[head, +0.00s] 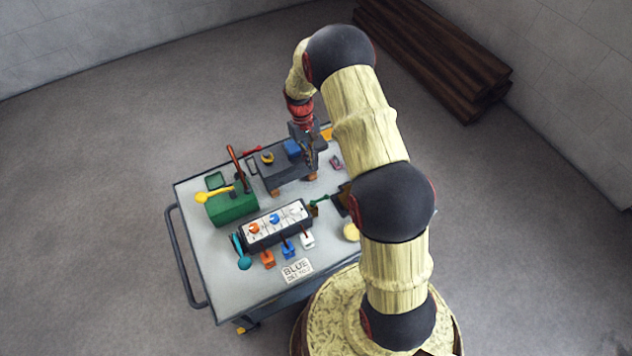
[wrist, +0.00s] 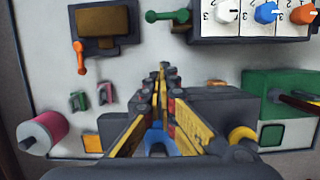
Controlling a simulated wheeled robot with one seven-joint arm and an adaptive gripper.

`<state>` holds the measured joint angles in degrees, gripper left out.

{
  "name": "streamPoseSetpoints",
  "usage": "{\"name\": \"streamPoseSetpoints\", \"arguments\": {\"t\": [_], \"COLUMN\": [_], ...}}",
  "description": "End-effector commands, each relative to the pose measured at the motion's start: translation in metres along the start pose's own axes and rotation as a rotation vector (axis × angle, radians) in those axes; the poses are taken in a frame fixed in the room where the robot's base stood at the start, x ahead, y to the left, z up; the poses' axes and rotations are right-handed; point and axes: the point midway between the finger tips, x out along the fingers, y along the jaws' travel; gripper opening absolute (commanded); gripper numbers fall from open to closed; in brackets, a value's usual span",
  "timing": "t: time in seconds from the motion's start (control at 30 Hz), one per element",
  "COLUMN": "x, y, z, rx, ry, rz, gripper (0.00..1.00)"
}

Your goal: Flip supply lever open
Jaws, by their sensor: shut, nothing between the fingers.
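No lever carries a readable supply label, so I cannot tell which is the supply lever. A green box (head: 232,207) bears a brown-red lever (head: 236,165) standing up and a yellow lever (head: 214,194). A teal lever (head: 244,262) is at the left end of the dial box (head: 262,236). A green lever (wrist: 166,16) is at that box's other end. An orange lever (wrist: 80,56) hangs from a brown-and-grey unit (wrist: 104,25). My gripper (wrist: 163,70) is shut and empty, pointing down over the dark block (head: 283,172) with a blue part (head: 292,149).
The grey cart top (head: 195,235) is crowded. A card (head: 297,270) reads "BLUE SET TO 2". Pink and green clips (wrist: 105,94) and a pink spool (wrist: 45,131) lie near the gripper. My arm hides the cart's right side. Dark planks (head: 430,55) lie by the wall.

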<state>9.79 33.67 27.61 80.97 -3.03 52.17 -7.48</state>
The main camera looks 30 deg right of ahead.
Motion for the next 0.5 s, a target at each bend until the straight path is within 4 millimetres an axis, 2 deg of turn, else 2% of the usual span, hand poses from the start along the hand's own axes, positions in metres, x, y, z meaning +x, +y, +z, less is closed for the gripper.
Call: {"name": "streamPoseSetpoints", "arguments": {"t": [0.27, 0.37, 0.5], "x": [0.001, 0.009, 0.030], "y": [0.000, 0.000, 0.000], "z": [0.000, 0.000, 0.000], "rx": [0.001, 0.001, 0.001], "ry": [0.002, 0.000, -0.001], "rz": [0.000, 0.000, 0.000], "gripper": [0.00, 0.00, 0.00]}}
